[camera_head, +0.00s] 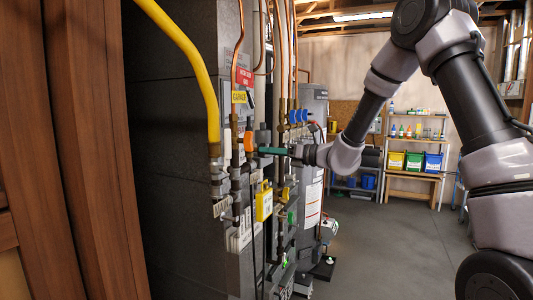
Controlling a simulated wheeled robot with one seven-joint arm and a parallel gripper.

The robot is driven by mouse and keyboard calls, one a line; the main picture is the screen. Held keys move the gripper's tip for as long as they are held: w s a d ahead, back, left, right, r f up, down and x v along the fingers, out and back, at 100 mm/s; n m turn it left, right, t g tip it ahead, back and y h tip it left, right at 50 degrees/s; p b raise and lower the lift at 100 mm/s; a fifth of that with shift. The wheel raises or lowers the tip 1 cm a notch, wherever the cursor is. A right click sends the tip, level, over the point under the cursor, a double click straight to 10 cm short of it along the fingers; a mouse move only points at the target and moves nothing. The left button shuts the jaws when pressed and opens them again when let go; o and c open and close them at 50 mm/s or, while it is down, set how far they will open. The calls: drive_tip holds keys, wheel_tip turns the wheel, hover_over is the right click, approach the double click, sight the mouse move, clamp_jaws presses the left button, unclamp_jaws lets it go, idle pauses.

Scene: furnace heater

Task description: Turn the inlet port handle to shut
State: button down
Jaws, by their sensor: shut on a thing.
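A green lever handle (272,151) lies roughly level among the furnace pipes, its left end next to an orange knob (249,141). I take it for the inlet port handle, but no readable label confirms this. My gripper (293,152) reaches in from the right and is shut on the right end of the green handle. The fingertips are small and partly hidden, so the exact grasp is hard to see.
A thick yellow pipe (188,50) comes down at the left, beside a dark cabinet (172,180). Blue handles (298,116) and a yellow tag (264,204) sit close to my gripper. A shelf with bins (413,175) stands behind. The grey floor (400,240) is clear.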

drive_tip(key=m, duration=0.4)
drive_tip(key=shift+m, duration=2.6)
drive_tip(key=m, duration=0.4)
drive_tip(key=c, duration=0.7)
unclamp_jaws()
